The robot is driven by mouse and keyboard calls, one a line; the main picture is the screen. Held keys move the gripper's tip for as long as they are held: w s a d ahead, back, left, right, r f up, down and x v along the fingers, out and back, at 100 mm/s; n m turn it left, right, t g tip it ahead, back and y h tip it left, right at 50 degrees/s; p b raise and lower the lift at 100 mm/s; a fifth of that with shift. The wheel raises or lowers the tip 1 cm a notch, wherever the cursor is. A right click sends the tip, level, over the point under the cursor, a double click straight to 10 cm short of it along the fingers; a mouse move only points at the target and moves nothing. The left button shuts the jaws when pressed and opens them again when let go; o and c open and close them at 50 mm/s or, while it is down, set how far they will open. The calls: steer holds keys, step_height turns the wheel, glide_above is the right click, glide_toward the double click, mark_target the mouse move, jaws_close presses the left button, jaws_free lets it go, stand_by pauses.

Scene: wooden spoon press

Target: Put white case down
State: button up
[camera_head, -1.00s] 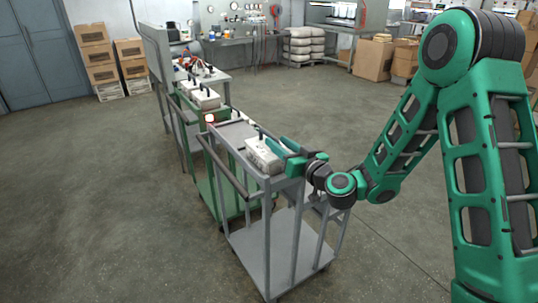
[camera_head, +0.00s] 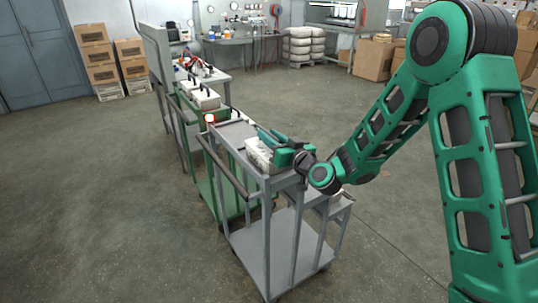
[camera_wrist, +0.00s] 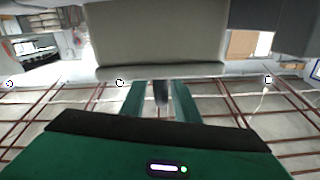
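The white case (camera_head: 258,155) rests on the top shelf of the nearest grey cart (camera_head: 245,134). My gripper (camera_head: 270,137) is at the case's top, coming from the right, and covers its handle in the head view. In the wrist view the case's pale side (camera_wrist: 160,35) fills the upper middle. Its dark handle (camera_wrist: 160,93) lies between the two green fingers of my gripper (camera_wrist: 160,104). A narrow gap shows on each side of the handle, so the fingers look open around it. The fingertips' far ends are hard to see.
More white cases with dark handles (camera_head: 206,98) stand on a green cart (camera_head: 203,180) behind. Cart rails (camera_head: 222,165) run along the left side. Open floor (camera_head: 110,200) lies left of the carts. Cardboard boxes (camera_head: 95,55) stand at the back wall.

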jaws_close()
steer(key=shift+f, duration=0.1)
stand_by(1.1)
